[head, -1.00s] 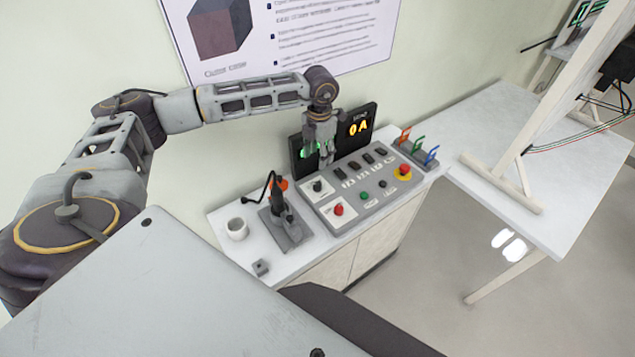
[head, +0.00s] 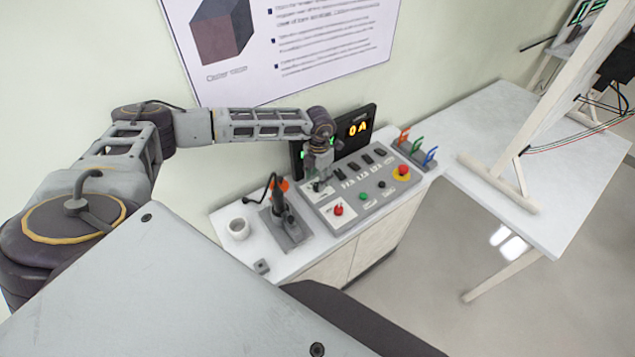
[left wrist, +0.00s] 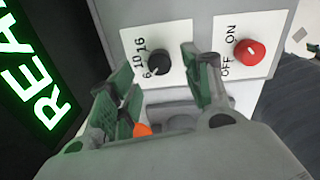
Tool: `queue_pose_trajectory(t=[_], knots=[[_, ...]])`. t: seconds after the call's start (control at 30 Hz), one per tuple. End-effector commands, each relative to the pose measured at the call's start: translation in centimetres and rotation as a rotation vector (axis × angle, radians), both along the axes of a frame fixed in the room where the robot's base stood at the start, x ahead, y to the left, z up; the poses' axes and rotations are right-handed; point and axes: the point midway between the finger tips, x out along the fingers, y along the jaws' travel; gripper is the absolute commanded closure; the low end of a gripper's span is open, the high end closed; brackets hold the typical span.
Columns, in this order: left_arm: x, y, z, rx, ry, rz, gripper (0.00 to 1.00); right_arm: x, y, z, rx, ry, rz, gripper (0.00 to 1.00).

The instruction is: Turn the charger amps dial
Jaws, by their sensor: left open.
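The amps dial (left wrist: 159,62) is a black knob on a white plate marked 6, 10 and 16 in the left wrist view. My left gripper (left wrist: 157,88) is open, with its green-lined fingers to either side of the dial's near side. I see no contact between the fingers and the dial. In the head view the left gripper (head: 319,182) hangs over the left part of the grey control panel (head: 352,213) and mostly hides the dial. My right gripper is out of view.
A red ON/OFF knob (left wrist: 248,52) sits right beside the dial. A black display (head: 358,127) reading 0 A stands behind the panel. A red button (head: 402,172) is at the panel's right.

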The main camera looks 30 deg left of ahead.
Motion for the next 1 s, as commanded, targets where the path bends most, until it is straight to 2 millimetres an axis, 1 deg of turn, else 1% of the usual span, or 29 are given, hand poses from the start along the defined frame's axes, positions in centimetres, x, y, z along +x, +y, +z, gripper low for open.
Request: queue_pose_trajectory(t=[0.1, 0.3, 0.5, 0.73, 1.0], knots=[[0.0, 0.1, -1.3, 0.0, 0.001, 0.001, 0.51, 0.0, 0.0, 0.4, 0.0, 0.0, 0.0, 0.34], [0.0, 0.1, -3.1, 0.0, 0.001, 0.001, 0.51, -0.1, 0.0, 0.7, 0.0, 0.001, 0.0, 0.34], [0.0, 0.1, -3.7, 0.0, 0.0, 0.001, 0.51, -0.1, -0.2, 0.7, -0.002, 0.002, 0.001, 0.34], [0.0, 0.1, -3.7, 0.0, 0.0, 0.001, 0.51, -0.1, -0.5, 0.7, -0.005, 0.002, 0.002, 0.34], [0.0, 0.1, -3.7, 0.0, -0.001, 0.001, 0.85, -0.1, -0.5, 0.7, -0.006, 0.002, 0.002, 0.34]])
